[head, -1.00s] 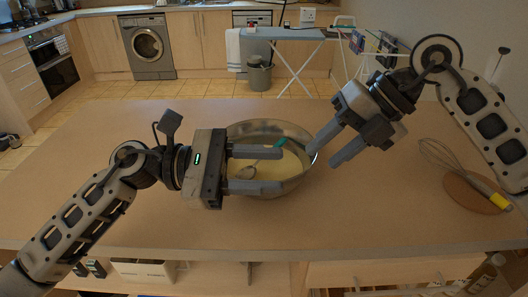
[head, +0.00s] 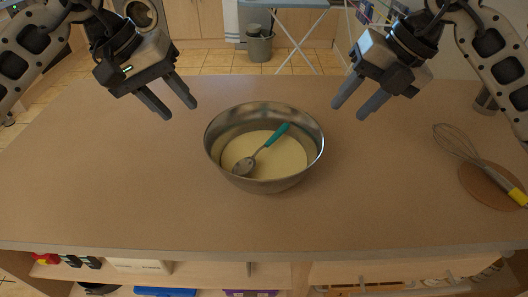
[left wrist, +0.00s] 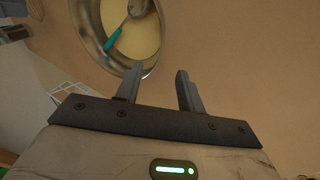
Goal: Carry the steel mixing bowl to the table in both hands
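The steel mixing bowl (head: 212,135) stands upright on the wooden table (head: 110,170), near its middle. It holds pale yellow batter (head: 285,155) and a spoon with a teal handle (head: 272,137) that lies in the batter. My left gripper (head: 180,106) is open and empty, up and to the left of the bowl, apart from it. In the left wrist view the bowl (left wrist: 88,20) shows past the open fingers (left wrist: 158,90). My right gripper (head: 354,105) is open and empty, up and to the right of the bowl, apart from it.
A whisk (head: 462,148) lies on a round brown board (head: 482,184) at the table's right side. A metal container (head: 486,101) stands at the right back edge. The tabletop around the bowl is clear. Shelves with boxes (head: 140,265) are under the front edge.

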